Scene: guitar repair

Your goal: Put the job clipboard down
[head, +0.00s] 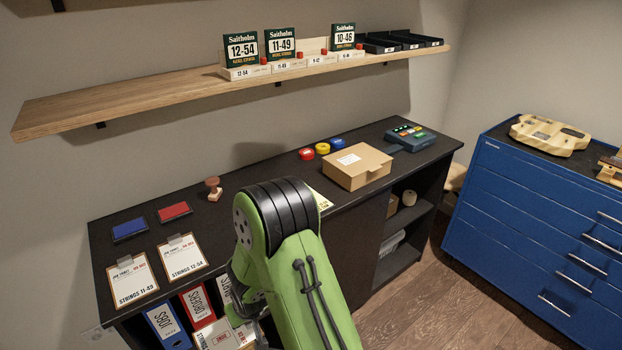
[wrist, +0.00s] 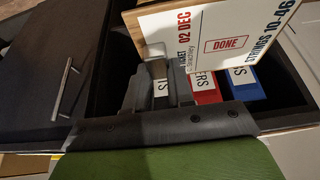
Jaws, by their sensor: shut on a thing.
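The job clipboard (wrist: 215,35), reading STRINGS 10-46 with a red DONE stamp, is held in my gripper (wrist: 157,62), which is shut at its clip edge. In the head view part of its sheet (head: 214,338) shows low beside my green arm, in front of the bench's binder shelf; most of my gripper is hidden there. Two similar clipboards lie flat on the dark bench top (head: 225,222): STRINGS 11-49 (head: 132,282) and STRINGS 12-54 (head: 182,256).
A blue pad (head: 129,229), red pad (head: 174,211) and stamp (head: 213,189) stand behind the clipboards. Binders (head: 165,322) fill the shelf below. A cardboard box (head: 357,167) sits farther right. Some bench top is bare between the stamp and my arm.

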